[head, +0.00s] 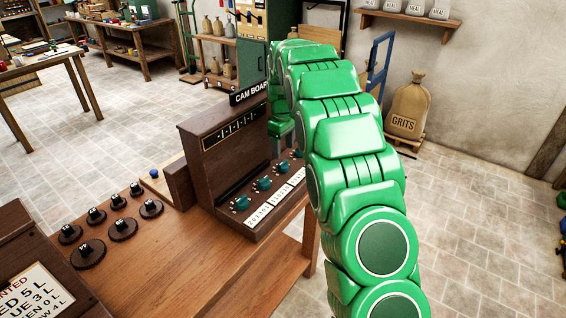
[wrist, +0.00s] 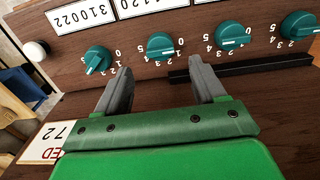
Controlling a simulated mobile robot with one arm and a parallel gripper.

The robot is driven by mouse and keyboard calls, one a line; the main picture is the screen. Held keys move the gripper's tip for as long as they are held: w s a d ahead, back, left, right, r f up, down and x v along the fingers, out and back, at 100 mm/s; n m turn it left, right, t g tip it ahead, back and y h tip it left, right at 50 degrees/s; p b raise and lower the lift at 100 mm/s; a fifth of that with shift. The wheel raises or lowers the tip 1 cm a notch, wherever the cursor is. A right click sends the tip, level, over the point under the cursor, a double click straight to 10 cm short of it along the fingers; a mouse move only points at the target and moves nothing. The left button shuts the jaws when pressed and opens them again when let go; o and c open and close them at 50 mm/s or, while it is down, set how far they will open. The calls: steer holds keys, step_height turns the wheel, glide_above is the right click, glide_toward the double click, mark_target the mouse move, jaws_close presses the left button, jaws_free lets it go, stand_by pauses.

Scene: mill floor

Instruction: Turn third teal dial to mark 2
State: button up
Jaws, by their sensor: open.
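A row of teal dials runs along the sloped wooden panel of the cam board (head: 222,150). Counted from the left in the head view, the third teal dial (head: 282,168) shows in the wrist view (wrist: 160,45), where the row is reversed and numbers are upside down. The second dial (wrist: 232,35) and the fourth dial (wrist: 97,60) sit either side of it. My gripper (wrist: 160,68) is open and empty. Its fingers are spread on either side of the third dial's line, apparently short of it. The dial's exact mark is hard to read.
White number cards (head: 276,205) line the panel beside the dials. A black strip (wrist: 228,68) lies near the right fingertip in the wrist view. A white knob (wrist: 37,50) is beyond the fourth dial. Several black knobbed discs (head: 122,229) stand on the bench.

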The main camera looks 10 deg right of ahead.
mark_target(283, 162)
step_height(283, 162, down, 7)
steer(key=shift+r, duration=0.15)
steer(key=shift+c, duration=0.3)
steer(key=c, duration=1)
